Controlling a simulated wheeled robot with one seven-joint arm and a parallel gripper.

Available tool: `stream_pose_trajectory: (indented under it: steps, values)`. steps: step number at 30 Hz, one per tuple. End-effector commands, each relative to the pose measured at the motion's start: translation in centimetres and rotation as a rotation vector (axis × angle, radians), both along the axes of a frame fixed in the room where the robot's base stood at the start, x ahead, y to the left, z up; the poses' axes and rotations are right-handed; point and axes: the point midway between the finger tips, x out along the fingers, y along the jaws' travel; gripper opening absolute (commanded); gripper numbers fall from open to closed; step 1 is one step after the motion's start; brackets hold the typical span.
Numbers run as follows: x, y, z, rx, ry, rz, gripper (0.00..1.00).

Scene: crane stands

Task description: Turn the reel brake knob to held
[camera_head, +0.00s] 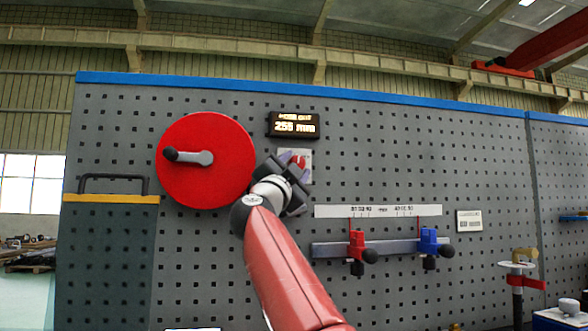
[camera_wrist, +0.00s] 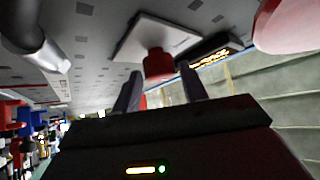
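The red knob (camera_wrist: 157,65) stands out from a pale square plate (camera_wrist: 128,40) in the wrist view. In the head view the knob (camera_head: 299,158) shows partly, with its plate (camera_head: 306,177) mostly hidden behind my gripper (camera_head: 290,168). In the wrist view, the two fingers of my gripper (camera_wrist: 160,73) stand apart, one on each side of the knob, with small gaps visible. The fingertips are close to the knob; I cannot tell how far they reach along it. The knob's markings and setting cannot be read.
A large red reel (camera_head: 225,175) with a grey crank (camera_head: 190,157) is left of my gripper. A lit display (camera_head: 293,125) hangs above the knob. A rail (camera_head: 395,248) with red (camera_head: 357,248) and blue (camera_head: 428,243) clamps lies lower right on the grey pegboard.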

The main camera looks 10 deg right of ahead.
Motion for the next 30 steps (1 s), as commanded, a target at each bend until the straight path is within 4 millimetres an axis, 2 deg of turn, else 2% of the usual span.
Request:
stream_pose_trajectory:
  steps: [1, 3, 13, 21, 30]
  values:
    - [0.0, 0.0, 0.0, 0.000, 0.000, 0.000, 0.49]
    - [0.0, 0.0, 0.0, -0.001, 0.000, -0.001, 0.56]
    - [-0.3, 0.3, -0.5, -0.001, 0.001, 0.000, 0.56]
    - [-3.4, 2.4, -3.0, -0.003, 0.001, 0.001, 0.56]
    - [-5.5, 3.7, -4.2, -0.001, 0.000, -0.001, 0.56]
